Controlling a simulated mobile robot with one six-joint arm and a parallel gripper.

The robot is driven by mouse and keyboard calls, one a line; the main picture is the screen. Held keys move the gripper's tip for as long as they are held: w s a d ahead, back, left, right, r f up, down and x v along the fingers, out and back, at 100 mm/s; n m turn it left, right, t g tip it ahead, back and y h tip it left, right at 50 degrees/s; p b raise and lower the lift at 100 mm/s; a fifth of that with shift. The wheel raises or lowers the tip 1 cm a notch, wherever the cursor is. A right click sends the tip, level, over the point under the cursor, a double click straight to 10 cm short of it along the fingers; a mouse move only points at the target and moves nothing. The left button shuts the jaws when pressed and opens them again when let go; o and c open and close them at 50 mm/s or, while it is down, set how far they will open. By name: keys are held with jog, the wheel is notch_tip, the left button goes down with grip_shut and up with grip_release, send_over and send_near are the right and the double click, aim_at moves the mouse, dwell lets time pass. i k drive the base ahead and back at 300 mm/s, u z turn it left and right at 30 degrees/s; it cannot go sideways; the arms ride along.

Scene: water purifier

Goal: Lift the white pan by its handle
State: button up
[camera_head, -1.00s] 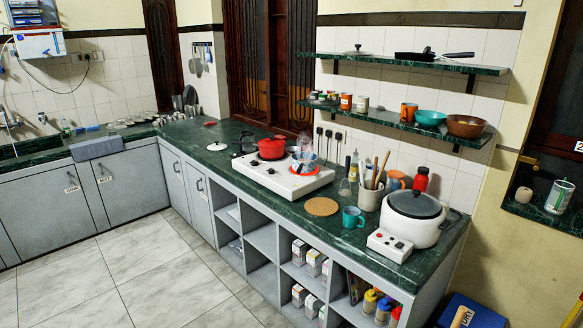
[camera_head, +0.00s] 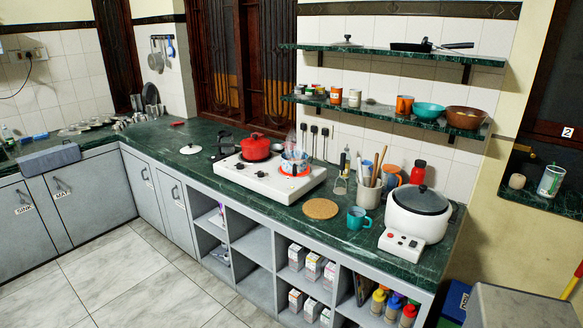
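No plain white pan with a clear handle can be made out. A red pot (camera_head: 255,147) stands on the left burner. Several small pans or utensils (camera_head: 161,52) hang on the back wall; their colours are hard to tell. My gripper is not in view.
A dark pan (camera_head: 411,46) lies on the upper shelf. The tiled floor (camera_head: 135,275) is clear at left.

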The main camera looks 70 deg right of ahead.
aim_at(294, 168)
jog(key=z, duration=0.2)
jog(key=i, duration=0.75)
jog(key=z, duration=0.65)
jog(key=i, duration=0.5)
jog(key=z, duration=0.2)
